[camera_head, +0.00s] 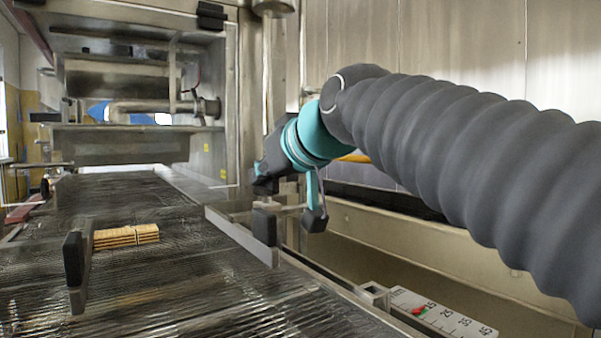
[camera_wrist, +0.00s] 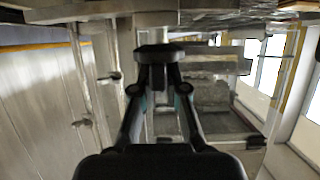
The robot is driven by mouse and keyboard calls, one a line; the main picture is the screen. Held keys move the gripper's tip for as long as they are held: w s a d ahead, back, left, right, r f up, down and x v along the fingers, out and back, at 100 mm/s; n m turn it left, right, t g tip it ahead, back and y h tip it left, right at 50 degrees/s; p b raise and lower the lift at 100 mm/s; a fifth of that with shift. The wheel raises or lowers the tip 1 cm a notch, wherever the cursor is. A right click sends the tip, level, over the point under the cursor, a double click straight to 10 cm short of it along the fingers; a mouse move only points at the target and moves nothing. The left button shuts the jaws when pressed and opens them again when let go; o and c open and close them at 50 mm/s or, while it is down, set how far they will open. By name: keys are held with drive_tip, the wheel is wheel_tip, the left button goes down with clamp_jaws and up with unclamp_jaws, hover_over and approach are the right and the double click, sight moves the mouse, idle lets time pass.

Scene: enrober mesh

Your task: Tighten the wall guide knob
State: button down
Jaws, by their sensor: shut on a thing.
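My gripper (camera_head: 265,186) reaches in from the right to the wall guide (camera_head: 240,236) at the right side of the mesh belt. In the wrist view, the two dark fingers of my gripper (camera_wrist: 158,75) are closed on a dark knob (camera_wrist: 158,50). The knob shows between and beyond the fingertips. In the head view the fingertips hide most of the knob. How tight the knob is cannot be told.
A stack of biscuits (camera_head: 126,236) lies on the mesh belt (camera_head: 170,290). Another black block (camera_head: 74,259) stands at the belt's left. A scale (camera_head: 450,316) with red and green markers lies at the lower right. The steel machine housing (camera_head: 130,145) stands behind.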

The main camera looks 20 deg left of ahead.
drive_tip(key=c, duration=1.2)
unclamp_jaws()
drive_tip(key=shift+w, duration=0.1)
drive_tip(key=v, duration=1.2)
